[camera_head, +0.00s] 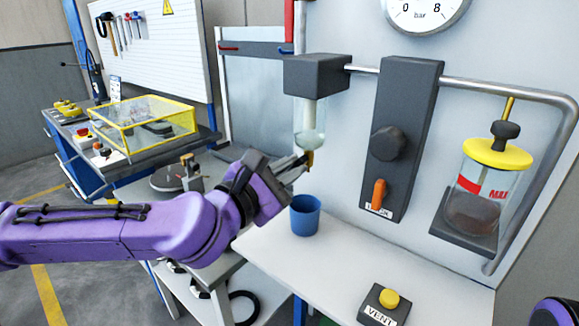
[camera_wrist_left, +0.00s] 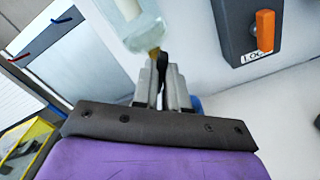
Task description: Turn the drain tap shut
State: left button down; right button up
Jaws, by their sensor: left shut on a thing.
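The drain tap (camera_head: 310,158) is a small brass-coloured fitting under the clear filter bowl (camera_head: 309,122), which hangs from a dark grey block. My left gripper (camera_head: 303,161) reaches it from the left, with its fingers beside the tap. In the left wrist view, the tap's brass stem (camera_wrist_left: 154,51) shows just past the fingertips. A black lever (camera_wrist_left: 162,66) stands between the two fingers (camera_wrist_left: 164,78), which are shut on it. The fingers hide part of the tap, so its exact angle cannot be told. My right gripper is not in view.
A blue cup (camera_head: 305,216) stands on the white bench under the bowl. To the right are an orange lever (camera_head: 379,193) on a dark panel, a yellow-lidded jar (camera_head: 484,190) and a VENT button box (camera_head: 384,305). The bench front is mostly clear.

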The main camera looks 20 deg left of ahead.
pick_arm(q)
jog(key=m+p, duration=0.1)
jog(key=m, duration=0.4)
jog(key=shift+d+m, duration=0.1)
jog(key=shift+m, duration=0.2)
jog(key=m+p, duration=0.1)
jog(key=m, duration=0.3)
jog(key=shift+f+m, duration=0.1)
jog(key=shift+m, duration=0.3)
jog(key=c, duration=1.2)
grip_release()
jog(key=shift+o, duration=0.2)
jog(key=shift+f, duration=0.1)
